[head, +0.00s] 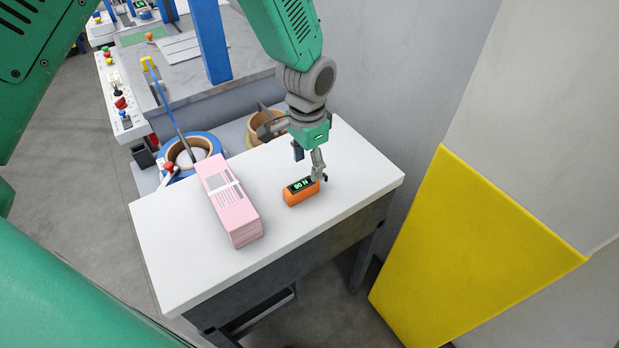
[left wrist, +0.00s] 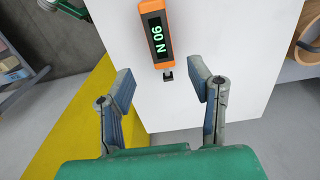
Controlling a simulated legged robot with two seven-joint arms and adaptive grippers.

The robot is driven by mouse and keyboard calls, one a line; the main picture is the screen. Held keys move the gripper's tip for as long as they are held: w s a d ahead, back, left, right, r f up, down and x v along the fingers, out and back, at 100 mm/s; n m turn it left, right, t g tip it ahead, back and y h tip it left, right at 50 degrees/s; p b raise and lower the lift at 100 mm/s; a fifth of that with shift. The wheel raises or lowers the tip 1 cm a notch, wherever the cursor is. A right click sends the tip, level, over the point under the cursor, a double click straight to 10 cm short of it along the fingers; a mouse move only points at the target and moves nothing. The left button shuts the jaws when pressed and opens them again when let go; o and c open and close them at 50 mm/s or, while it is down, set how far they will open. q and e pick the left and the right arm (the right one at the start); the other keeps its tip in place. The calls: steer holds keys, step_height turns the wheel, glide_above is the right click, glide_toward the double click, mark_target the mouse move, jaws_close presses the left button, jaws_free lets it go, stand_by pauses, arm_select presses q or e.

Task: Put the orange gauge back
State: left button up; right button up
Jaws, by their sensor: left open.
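The orange gauge (head: 300,191) lies on the white tabletop (head: 330,222), its black face up with green characters. It also shows in the left wrist view (left wrist: 149,20), reading "N 06", with a small black stub at its near end. My left gripper (head: 311,167) is just above and behind the gauge in the head view, fingers pointing down. In the left wrist view its fingers (left wrist: 160,86) are spread wide and empty, with the stub between and beyond the tips. My right gripper does not show in the head view.
Behind the table are a blue-rimmed roll (head: 205,141) and a brown roll (head: 256,131). The tabletop's front is clear.

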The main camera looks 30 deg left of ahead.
mark_target(308, 183)
arm_select(q)
steer(key=r, duration=0.4)
steer(key=shift+d+r, duration=0.2)
steer(key=shift+d, duration=0.1)
steer(key=shift+a, duration=0.2)
